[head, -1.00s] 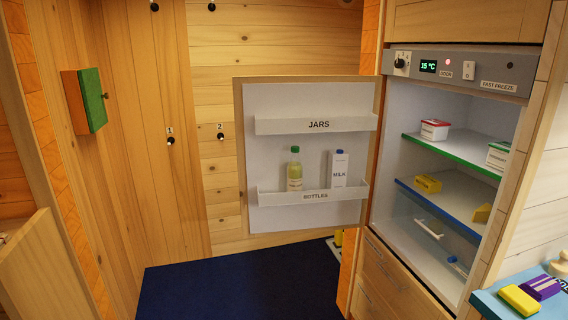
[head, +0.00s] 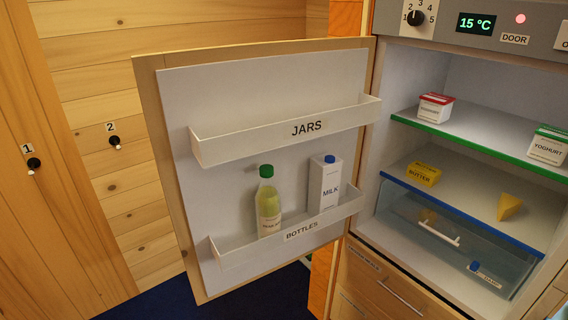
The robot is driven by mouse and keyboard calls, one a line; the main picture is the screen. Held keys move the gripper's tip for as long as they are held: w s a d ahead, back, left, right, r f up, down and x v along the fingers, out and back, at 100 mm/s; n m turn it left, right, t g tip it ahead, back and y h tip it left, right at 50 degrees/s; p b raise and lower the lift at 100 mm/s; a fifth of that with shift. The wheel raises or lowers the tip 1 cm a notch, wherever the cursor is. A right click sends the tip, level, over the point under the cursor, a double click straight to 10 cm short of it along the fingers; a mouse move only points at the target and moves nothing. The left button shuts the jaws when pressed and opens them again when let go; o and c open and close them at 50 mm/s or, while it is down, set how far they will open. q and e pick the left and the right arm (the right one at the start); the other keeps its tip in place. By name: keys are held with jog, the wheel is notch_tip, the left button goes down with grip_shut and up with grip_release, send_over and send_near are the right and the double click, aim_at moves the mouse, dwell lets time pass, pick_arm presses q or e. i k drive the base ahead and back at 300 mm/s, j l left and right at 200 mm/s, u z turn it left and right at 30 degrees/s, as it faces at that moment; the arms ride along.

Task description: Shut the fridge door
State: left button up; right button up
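The fridge door (head: 275,88) stands wide open, hinged at the fridge's left side, its inner face toward me. Its upper shelf, marked JARS (head: 245,141), is empty. Its lower shelf, marked BOTTLES (head: 245,250), holds a bottle with a green cap (head: 268,205) and a milk carton (head: 325,186), both upright. The fridge (head: 480,75) is open to the right, with its shelves in plain sight. The panel above it reads 15 °C, and a red light (head: 520,18) glows over the word DOOR. Neither of my grippers is in view.
Inside the fridge are a red-lidded tub (head: 435,107), a yoghurt tub (head: 547,146), yellow butter (head: 423,174), a cheese wedge (head: 509,207) and a clear drawer (head: 440,235). Wooden drawers (head: 375,285) are below. Wall knobs (head: 115,142) are at left. Dark blue floor (head: 160,300) shows under the door.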

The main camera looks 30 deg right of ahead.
aim_at(213, 115)
jog(key=i+j+z, duration=0.15)
jog(key=i+z, duration=0.2)
jog(key=z, duration=0.15)
jog(key=i+j+z, duration=0.3)
jog(key=z, duration=0.2)
jog(key=i+j+z, duration=0.3)
jog(key=z, duration=0.2)
jog(key=i+j+z, duration=0.15)
jog(key=j+z, duration=0.35)
